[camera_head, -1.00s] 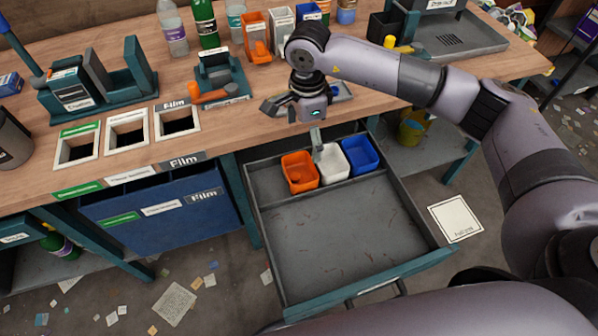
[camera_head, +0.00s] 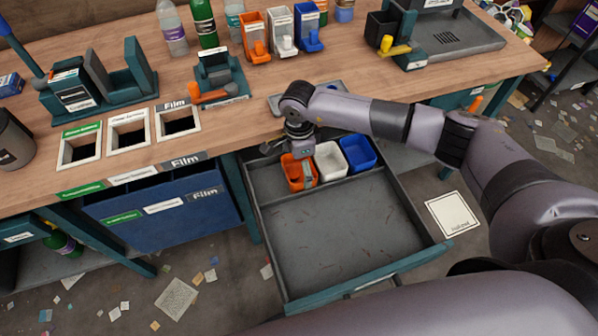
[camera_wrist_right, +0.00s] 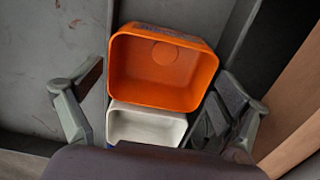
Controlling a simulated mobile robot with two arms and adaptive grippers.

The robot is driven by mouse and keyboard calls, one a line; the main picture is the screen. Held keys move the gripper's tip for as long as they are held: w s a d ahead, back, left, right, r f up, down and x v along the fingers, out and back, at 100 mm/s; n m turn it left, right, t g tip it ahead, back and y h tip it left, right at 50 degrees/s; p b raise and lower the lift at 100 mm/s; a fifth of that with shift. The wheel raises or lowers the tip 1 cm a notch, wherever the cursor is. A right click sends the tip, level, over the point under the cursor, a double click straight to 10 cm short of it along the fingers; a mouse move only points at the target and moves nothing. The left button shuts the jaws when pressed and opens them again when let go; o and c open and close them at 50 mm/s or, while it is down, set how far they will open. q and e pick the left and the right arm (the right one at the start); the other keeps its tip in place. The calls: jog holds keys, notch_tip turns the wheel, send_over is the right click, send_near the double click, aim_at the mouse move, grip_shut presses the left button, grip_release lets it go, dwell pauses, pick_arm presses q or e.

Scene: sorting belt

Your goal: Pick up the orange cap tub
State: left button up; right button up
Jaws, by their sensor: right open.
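The orange cap tub (camera_head: 294,181) stands in the open drawer, at the left of a row of tubs in its back compartment. In the right wrist view the tub (camera_wrist_right: 193,72) faces me open side up and looks empty but for a round mark on its floor. My right gripper (camera_head: 291,161) is over the orange tub and hides part of it. In the right wrist view its open fingers (camera_wrist_right: 157,105) are spread wide, one on each side, with nothing between them gripped. I cannot tell whether they touch the tub. My left gripper is out of view.
The white tub (camera_head: 330,161) stands right beside the orange one, with the blue tub (camera_head: 358,154) beyond it. The drawer's front compartment (camera_head: 335,235) is clear of objects. The table edge overhangs behind the drawer. Orange, white and blue dispensers (camera_head: 283,32) stand on the table.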

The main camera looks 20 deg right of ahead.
jog(key=shift+c, duration=0.3)
jog(key=c, duration=0.5)
jog(key=shift+c, duration=0.2)
